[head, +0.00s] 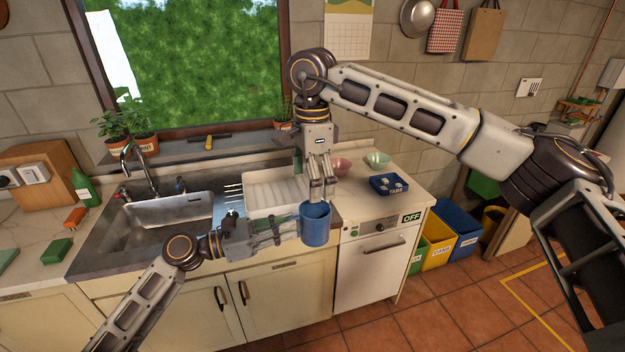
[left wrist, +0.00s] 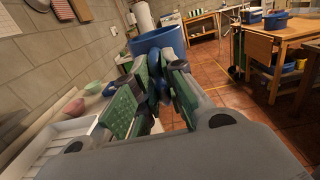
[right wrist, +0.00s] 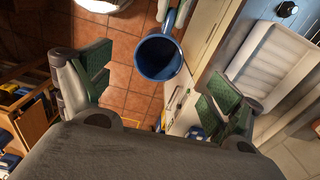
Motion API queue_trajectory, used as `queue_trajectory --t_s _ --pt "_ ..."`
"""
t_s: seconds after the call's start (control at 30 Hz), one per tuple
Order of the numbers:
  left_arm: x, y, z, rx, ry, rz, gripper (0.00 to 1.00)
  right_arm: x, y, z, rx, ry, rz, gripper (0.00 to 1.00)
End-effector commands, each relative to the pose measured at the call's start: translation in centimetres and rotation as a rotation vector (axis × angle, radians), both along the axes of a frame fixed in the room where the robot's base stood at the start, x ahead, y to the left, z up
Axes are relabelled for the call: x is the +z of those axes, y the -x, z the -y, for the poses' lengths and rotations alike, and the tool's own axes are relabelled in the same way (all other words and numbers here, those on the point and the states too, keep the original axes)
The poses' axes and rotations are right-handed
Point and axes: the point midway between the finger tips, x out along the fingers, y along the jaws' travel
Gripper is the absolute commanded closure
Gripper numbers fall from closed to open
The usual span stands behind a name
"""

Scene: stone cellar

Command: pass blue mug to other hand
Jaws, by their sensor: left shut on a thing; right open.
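The blue mug (head: 315,229) is held upright in the air in front of the counter. My right gripper (head: 322,190) points down just above the mug's rim, open and empty. In the right wrist view the mug (right wrist: 157,58) shows its open top between the spread fingers (right wrist: 160,85), beyond them. The fingers look clear of it.
Behind are a sink (head: 170,218), a white drainer (head: 262,196), a pink bowl (head: 341,166), a green bowl (head: 377,159) and a dark blue tray (head: 380,186). A white-fronted appliance (head: 368,270) stands below. Coloured bins (head: 440,240) are at right. The floor in front is clear.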

Motion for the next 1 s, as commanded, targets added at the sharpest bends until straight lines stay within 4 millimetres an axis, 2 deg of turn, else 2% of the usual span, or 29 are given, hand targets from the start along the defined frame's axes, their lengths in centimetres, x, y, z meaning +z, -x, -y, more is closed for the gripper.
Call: queue_trajectory --t_s 0.33,0.53,0.77,1.0 --pt "0.1 0.0 0.0 0.0 0.002 0.001 1.0 -0.1 0.0 0.0 -0.001 0.0 0.0 0.08" --pt "0.1 0.0 0.0 0.0 0.002 0.001 1.0 -0.7 0.0 0.0 -0.001 0.001 -0.002 0.08" --pt "0.1 0.0 0.0 0.0 0.002 0.001 1.0 -2.8 0.0 0.0 -0.001 0.001 -0.002 0.08" --pt "0.1 0.0 0.0 0.0 0.002 0.001 1.0 -5.7 0.0 0.0 -0.002 0.0 -0.003 0.08"
